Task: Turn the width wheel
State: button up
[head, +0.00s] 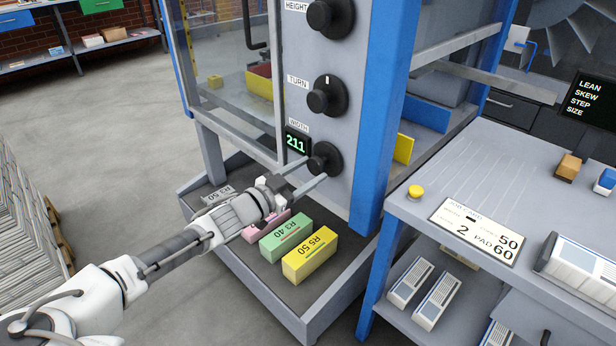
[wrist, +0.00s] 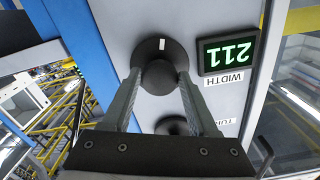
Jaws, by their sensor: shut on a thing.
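The width wheel is a black round knob (head: 327,158) low on the grey machine panel, beside a green display (head: 296,143) reading 211. My gripper (head: 309,174) reaches it from the lower left, with its two fingers on either side of the knob. In the wrist view the knob (wrist: 160,72) sits between the fingertips of my gripper (wrist: 160,82), which are shut on it. A white mark shows on the dial behind the knob. The display (wrist: 228,53) appears upside down there, next to the WIDTH label (wrist: 224,78).
The TURN knob (head: 325,97) and HEIGHT knob (head: 328,17) are above on the same panel. Green (head: 286,240) and yellow (head: 310,256) blocks stand on the base tray under my arm. A blue post (head: 385,110) rises just right of the knobs. A job card (head: 478,230) lies on the right bench.

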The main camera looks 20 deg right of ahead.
jog(key=shift+m, duration=0.3)
jog(key=o, duration=1.4)
jog(key=shift+c, duration=0.2)
jog(key=p+v, duration=0.4)
jog(key=v, duration=1.3)
jog(key=shift+a, duration=0.2)
jog(key=shift+s, duration=0.1)
